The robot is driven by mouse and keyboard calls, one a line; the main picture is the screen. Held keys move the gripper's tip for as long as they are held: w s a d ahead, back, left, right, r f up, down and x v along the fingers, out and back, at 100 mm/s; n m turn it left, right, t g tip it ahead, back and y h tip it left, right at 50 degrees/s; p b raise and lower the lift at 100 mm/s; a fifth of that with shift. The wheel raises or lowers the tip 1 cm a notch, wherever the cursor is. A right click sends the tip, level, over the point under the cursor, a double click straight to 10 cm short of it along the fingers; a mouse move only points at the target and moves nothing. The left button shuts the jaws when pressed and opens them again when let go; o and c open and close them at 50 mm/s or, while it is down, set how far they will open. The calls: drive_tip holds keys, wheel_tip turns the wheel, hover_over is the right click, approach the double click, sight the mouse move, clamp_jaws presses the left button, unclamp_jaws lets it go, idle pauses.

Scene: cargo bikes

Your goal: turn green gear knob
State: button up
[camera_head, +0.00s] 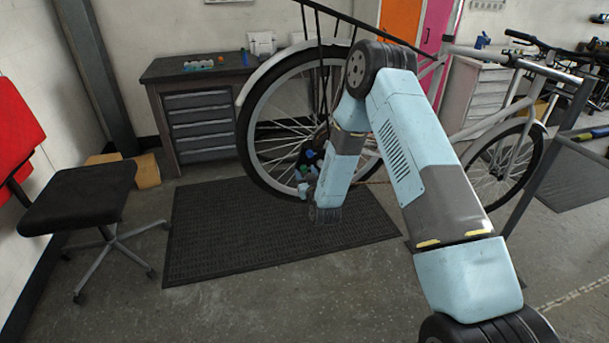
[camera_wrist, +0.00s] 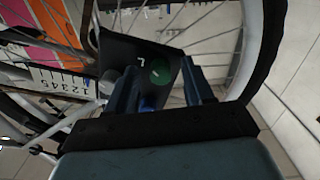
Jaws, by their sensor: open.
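The green knob (camera_wrist: 161,72) is round with a pale mark. It sits on a dark panel (camera_wrist: 122,48) beside the bicycle wheel in the wrist view. My gripper (camera_wrist: 160,80) is open, with one dark finger to each side of the knob in the picture. I cannot tell whether the fingers reach its depth or touch it. A blue part (camera_wrist: 148,103) shows low between the fingers, partly hidden. In the head view my arm reaches down to the rear wheel's hub area, where small green and blue parts (camera_head: 309,155) show; my fingers are unclear there.
A white strip with numbers (camera_wrist: 60,84) and a grey round part (camera_wrist: 107,84) lie left of the knob. The wheel's tyre (camera_wrist: 262,50) curves close on the right. A bicycle (camera_head: 250,125) stands over a dark mat (camera_head: 215,235). A chair (camera_head: 82,195) stands left.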

drive_tip(key=shift+c, duration=0.4)
clamp_jaws()
drive_tip(key=shift+s+a, duration=0.1)
drive_tip(key=shift+a, duration=0.3)
drive_tip(key=shift+d, duration=0.3)
